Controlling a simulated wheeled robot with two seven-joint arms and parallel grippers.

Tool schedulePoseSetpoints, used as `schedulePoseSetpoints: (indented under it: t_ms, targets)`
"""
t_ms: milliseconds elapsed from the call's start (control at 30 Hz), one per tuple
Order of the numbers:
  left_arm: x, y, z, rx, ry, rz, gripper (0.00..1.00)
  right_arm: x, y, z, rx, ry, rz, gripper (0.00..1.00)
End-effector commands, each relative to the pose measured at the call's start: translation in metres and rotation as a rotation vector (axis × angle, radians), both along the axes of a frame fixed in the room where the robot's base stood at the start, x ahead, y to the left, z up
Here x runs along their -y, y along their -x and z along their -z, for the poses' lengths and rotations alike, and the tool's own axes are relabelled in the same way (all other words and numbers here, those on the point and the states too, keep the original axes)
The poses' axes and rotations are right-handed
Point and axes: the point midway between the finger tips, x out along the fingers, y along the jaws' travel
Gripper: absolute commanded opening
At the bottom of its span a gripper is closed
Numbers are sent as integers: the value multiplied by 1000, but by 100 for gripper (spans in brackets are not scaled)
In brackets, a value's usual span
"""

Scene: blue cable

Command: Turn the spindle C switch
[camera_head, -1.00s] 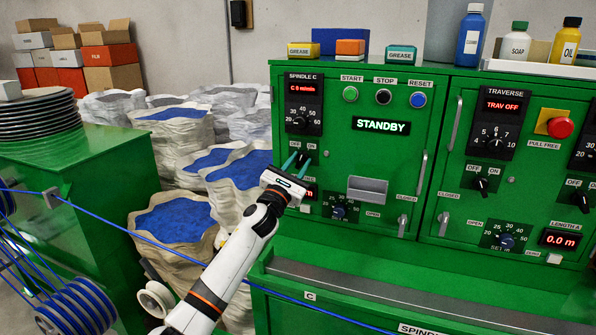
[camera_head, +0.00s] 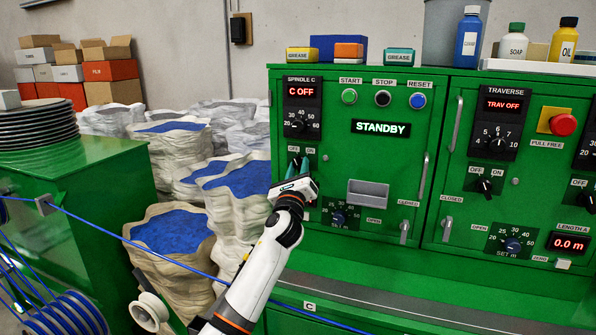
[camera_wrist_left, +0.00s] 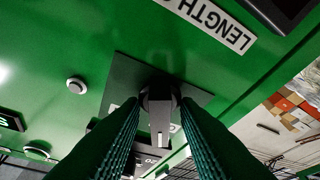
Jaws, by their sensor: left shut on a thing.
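The spindle C panel (camera_head: 302,105) is at the upper left of the green cabinet, and its display reads "C OFF". Its small OFF/ON switch plate (camera_head: 310,152) sits below the dial, and the switch is mostly hidden there behind my left gripper (camera_head: 299,166). In the left wrist view, the black switch knob (camera_wrist_left: 160,98) with a pale bar stands between the two ribbed fingers of my left gripper (camera_wrist_left: 160,135), which is shut on it. The knob's exact angle is hard to tell. My right gripper is out of view.
The SET m dial (camera_head: 339,217) and a grey pull handle (camera_head: 368,193) are close right of my gripper. The traverse panel (camera_head: 500,122) and red stop button (camera_head: 563,125) are farther right. Sacks (camera_head: 170,235) stand to the left, and a blue cable (camera_head: 150,244) runs across the front.

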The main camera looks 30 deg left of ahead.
Motion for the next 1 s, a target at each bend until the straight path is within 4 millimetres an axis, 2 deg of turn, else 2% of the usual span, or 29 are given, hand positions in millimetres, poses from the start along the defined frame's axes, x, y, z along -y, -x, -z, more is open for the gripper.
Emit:
schedulePoseSetpoints:
  t_ms: [267,700,733,1000]
  targets:
    - [0,0,1,14,66,0,6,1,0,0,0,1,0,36]
    - [0,0,1,16,75,0,6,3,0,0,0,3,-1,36]
    - [0,0,1,16,75,0,32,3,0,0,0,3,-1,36]
    - [1,0,1,17,74,0,33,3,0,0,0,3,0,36]
